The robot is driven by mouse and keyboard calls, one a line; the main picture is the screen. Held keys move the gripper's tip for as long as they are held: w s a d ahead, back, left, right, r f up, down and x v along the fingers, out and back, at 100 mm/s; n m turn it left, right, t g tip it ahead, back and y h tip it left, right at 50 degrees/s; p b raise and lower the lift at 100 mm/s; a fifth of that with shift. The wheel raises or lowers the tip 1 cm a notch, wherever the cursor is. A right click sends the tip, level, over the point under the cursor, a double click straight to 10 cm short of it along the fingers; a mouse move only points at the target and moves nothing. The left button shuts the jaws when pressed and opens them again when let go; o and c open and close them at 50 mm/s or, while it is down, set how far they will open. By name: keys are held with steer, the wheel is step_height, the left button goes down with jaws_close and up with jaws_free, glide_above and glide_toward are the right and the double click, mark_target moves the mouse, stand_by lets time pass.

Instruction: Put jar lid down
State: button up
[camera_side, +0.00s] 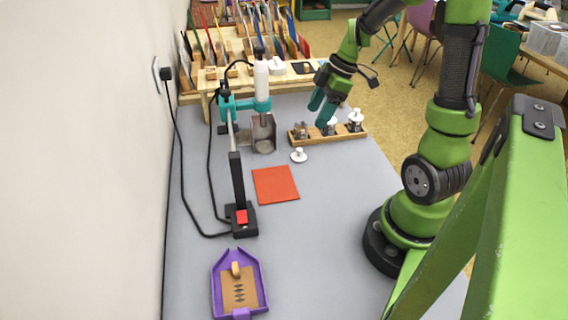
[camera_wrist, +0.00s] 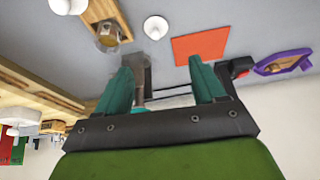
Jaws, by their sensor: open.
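A white jar lid with a small knob (camera_side: 299,155) lies on the grey table in front of the wooden rack. It also shows in the wrist view (camera_wrist: 155,27), apart from my fingers. The wooden rack (camera_side: 352,136) holds a row of jars. Its left jar (camera_side: 301,131) has no lid, and its open top shows in the wrist view (camera_wrist: 107,36). The other two jars carry white lids (camera_side: 355,114). My gripper (camera_side: 318,108), with teal fingers, is above the rack near the left and middle jars. In the wrist view (camera_wrist: 158,68) the fingers are apart with nothing held between them.
A metal box (camera_side: 263,133) and a stand with a teal clamp (camera_side: 245,104) are left of the rack. An orange mat (camera_side: 276,184) lies on the table, with a purple tray (camera_side: 217,289) nearer the front. The table right of the mat is clear.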

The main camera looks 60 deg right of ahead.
steer(key=s+a+r+m+t, duration=0.2)
steer(key=a+r+m, duration=0.4)
steer(key=a, duration=0.3)
steer(key=s+a+r+m+t+h, duration=0.1)
steer(key=s+a+r+m, duration=0.3)
steer(key=a, duration=0.6)
steer(key=shift+r+m+t, duration=0.5)
steer(key=shift+r+m, duration=0.45)
steer(key=shift+m, duration=0.25)
